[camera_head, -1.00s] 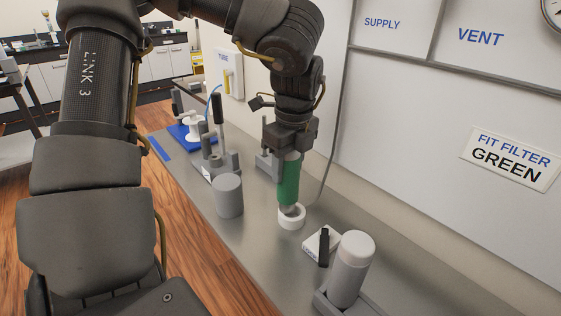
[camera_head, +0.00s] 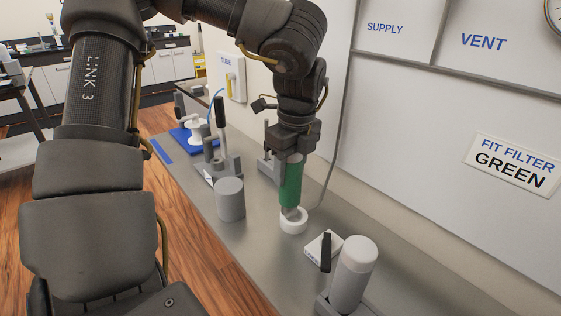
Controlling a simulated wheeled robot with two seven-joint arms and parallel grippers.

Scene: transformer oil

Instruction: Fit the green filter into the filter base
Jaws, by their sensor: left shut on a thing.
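My left gripper (camera_head: 291,153) is shut on the green filter (camera_head: 290,181), an upright green cylinder with a grey lower end. The filter's lower end is at the opening of the white ring-shaped filter base (camera_head: 293,221) on the bench. From this angle I cannot tell how deep the lower end sits in the ring. My right gripper is not in view.
A grey cylinder (camera_head: 230,200) stands left of the base. A white-topped cylinder (camera_head: 354,272) and a small white block with a black handle (camera_head: 325,250) stand at the front right. Grey fixtures (camera_head: 213,150) stand farther back. The wall rises close behind the bench (camera_head: 262,255).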

